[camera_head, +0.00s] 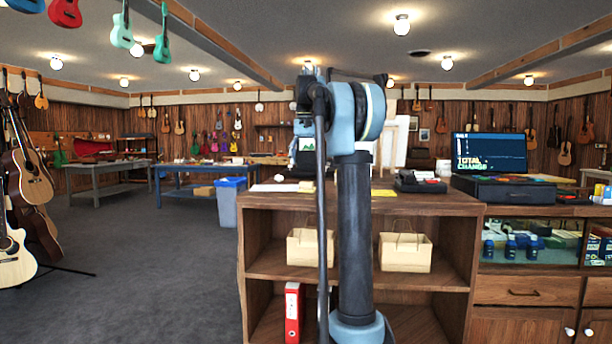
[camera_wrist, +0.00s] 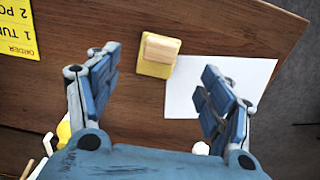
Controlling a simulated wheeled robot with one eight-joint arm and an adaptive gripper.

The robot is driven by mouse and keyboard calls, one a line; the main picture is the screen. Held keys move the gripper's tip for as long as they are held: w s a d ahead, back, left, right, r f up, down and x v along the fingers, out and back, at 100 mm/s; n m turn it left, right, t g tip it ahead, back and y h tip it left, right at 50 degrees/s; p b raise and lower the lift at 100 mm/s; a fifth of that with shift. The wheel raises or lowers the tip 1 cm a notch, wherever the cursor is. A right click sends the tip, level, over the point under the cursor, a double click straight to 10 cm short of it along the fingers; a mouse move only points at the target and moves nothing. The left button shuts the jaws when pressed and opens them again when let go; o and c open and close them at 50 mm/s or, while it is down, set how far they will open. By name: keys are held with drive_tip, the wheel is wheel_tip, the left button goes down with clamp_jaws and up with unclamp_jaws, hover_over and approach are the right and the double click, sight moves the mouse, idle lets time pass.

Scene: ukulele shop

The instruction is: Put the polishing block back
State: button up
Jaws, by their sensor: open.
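A light wooden block on a yellow pad or base (camera_wrist: 153,66), which looks like the polishing block, rests on the brown wooden counter top (camera_wrist: 115,20) in the wrist view. It lies beside the left edge of a white sheet of paper (camera_wrist: 255,75). My gripper (camera_wrist: 160,62) is open and empty, its two blue fingers spread to either side of the block in the picture. I cannot tell its height above the counter. In the head view a small yellow thing (camera_head: 307,186) shows on the counter (camera_head: 430,204), left of my arm; my gripper is hidden there.
A yellow order sheet (camera_wrist: 20,32) lies at upper left in the wrist view. A black case with a screen (camera_head: 490,153) stands on the counter at right. Paper bags (camera_head: 405,258) sit on the shelf below. A blue bin (camera_head: 229,200) stands left of the counter, beside open grey floor.

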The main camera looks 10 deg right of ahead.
drive_tip(key=shift+r, duration=1.1)
drive_tip(key=shift+s, duration=0.1)
drive_tip(key=shift+n+t, duration=0.3)
drive_tip(key=shift+n, duration=0.2)
drive_tip(key=s+f, duration=0.2)
drive_tip(key=s, duration=0.1)
drive_tip(key=s+f, duration=0.2)
drive_tip(key=s, duration=0.2)
drive_tip(key=s+f, duration=0.2)
drive_tip(key=s, duration=0.2)
drive_tip(key=shift+s+d+f, duration=0.1)
drive_tip(key=shift+f, duration=0.2)
drive_tip(key=s+f+n, duration=0.1)
drive_tip(key=s+f, duration=1.4)
drive_tip(key=f, duration=0.3)
drive_tip(key=s+f+n+t, duration=0.1)
drive_tip(key=s+f, duration=1.5)
drive_tip(key=f, duration=0.3)
drive_tip(key=shift+s+d+n+t, duration=0.2)
drive_tip(key=shift+d+n+t, duration=0.1)
drive_tip(key=shift+n, duration=0.1)
drive_tip(key=shift+f, duration=0.1)
